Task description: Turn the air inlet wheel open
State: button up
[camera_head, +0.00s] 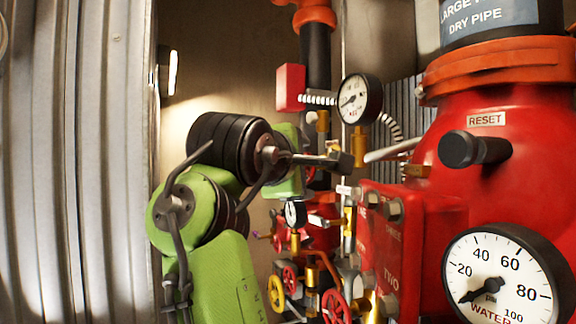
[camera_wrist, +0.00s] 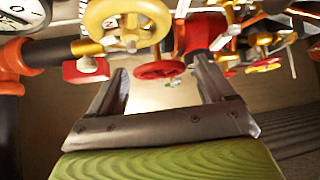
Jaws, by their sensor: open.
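Several small handwheels sit among the pipes. In the wrist view a yellow wheel (camera_wrist: 130,20) is at the top, close to the camera, and a red wheel (camera_wrist: 160,69) lies below it. My gripper (camera_wrist: 162,76) is open, and the red wheel shows between its fingertips. I cannot tell whether the fingers touch it. The head view shows a yellow wheel (camera_head: 276,288) and a red wheel (camera_head: 335,306) low in the middle. No readable label shows which wheel is the air inlet.
A large red valve body (camera_head: 500,180) with a black-rimmed gauge (camera_head: 505,275) fills the right of the head view. A smaller gauge (camera_head: 360,98) and pipes crowd the middle. A corrugated wall (camera_head: 75,160) stands at left.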

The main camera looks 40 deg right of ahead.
jog(key=v, duration=1.4)
jog(key=shift+s, duration=0.15)
jog(key=shift+o, duration=0.2)
jog(key=shift+a+f, duration=0.1)
jog(key=shift+f, duration=0.05)
